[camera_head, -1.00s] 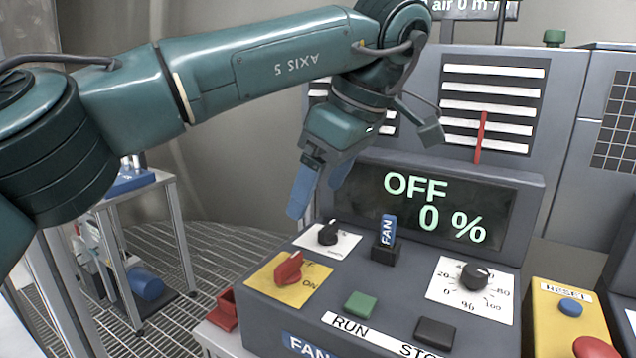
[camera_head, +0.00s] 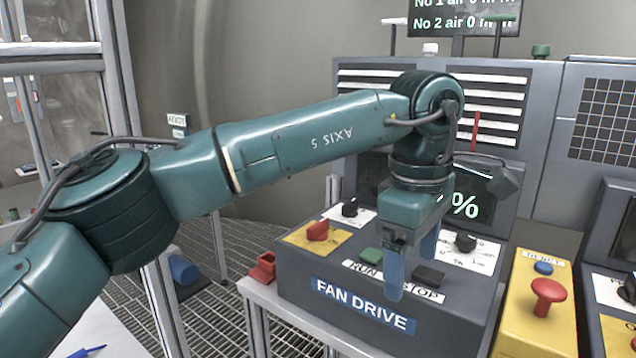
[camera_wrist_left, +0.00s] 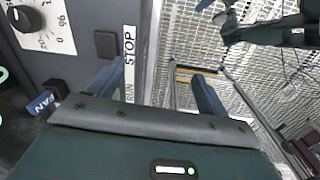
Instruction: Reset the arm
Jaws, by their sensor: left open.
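My left gripper (camera_head: 412,262) is open and empty, its two blue fingers pointing down in front of the FAN DRIVE panel (camera_head: 310,268). In the left wrist view the fingers (camera_wrist_left: 156,86) straddle the RUN/STOP label strip (camera_wrist_left: 130,62). The black stop button (camera_head: 428,276) is close behind the fingers; the green run button (camera_head: 371,256) is left of them. The yellow box (camera_head: 527,325) to the right carries a blue button (camera_head: 543,268) under a partly legible label, and a red mushroom button (camera_head: 547,293).
The red switch (camera_head: 317,230) and black knobs (camera_head: 465,242) stand up from the panel. My arm hides most of the display (camera_head: 485,190). Another console (camera_head: 622,225) stands at the right edge. Grating floor (camera_head: 240,320) lies at left.

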